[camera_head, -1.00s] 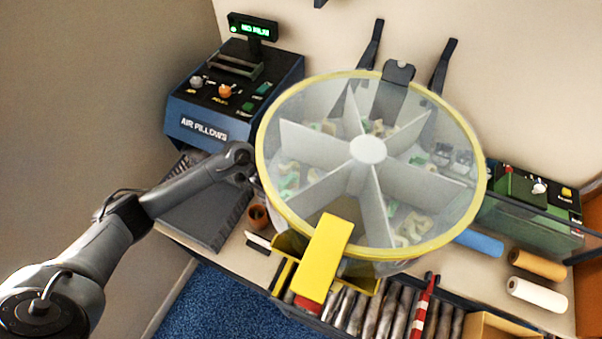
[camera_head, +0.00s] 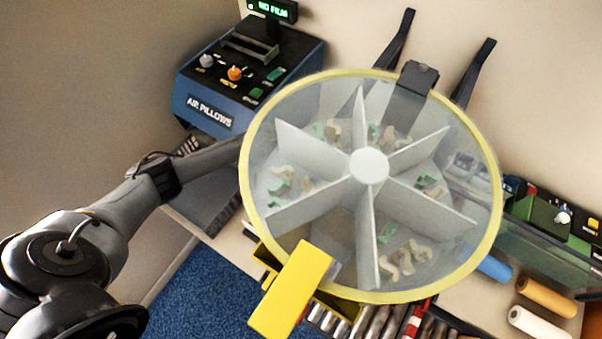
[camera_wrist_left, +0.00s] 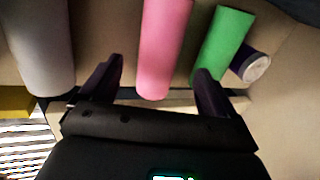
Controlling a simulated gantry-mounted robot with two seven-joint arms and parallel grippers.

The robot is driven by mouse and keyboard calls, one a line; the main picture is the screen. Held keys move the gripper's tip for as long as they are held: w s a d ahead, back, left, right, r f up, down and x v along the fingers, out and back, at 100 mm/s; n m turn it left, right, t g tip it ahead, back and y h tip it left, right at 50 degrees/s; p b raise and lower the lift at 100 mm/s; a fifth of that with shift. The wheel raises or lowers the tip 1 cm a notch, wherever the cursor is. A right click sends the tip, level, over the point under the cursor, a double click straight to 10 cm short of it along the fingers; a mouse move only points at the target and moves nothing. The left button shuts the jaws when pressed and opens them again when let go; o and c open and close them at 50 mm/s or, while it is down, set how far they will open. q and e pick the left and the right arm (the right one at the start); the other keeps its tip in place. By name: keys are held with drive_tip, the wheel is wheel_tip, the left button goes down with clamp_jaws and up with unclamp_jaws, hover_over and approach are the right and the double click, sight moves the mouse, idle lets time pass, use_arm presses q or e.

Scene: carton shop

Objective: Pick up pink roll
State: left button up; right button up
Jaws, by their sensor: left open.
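The pink roll (camera_wrist_left: 163,50) shows in the left wrist view, upright in the picture, with its lower end between the two fingers of my left gripper (camera_wrist_left: 160,85). The fingers are apart, and a gap shows on each side of the roll. In the head view my left arm reaches in from the left and its gripper is hidden behind the round clear drum (camera_head: 258,225). The pink roll is not visible in the head view. My right gripper is not in view.
A green roll (camera_wrist_left: 224,42) lies close to the right finger, with a dark roll with a pale end (camera_wrist_left: 256,67) beyond it. A grey roll (camera_wrist_left: 37,45) is at left. In the head view, the air pillow machine (camera_head: 245,75) and orange (camera_head: 546,297) and white (camera_head: 538,323) rolls flank the drum.

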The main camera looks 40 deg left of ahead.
use_arm(q)
drive_tip(key=shift+x, duration=2.55)
drive_tip(key=shift+s+a, duration=0.1)
drive_tip(key=c, duration=1.3)
drive_tip(key=shift+r, duration=0.1)
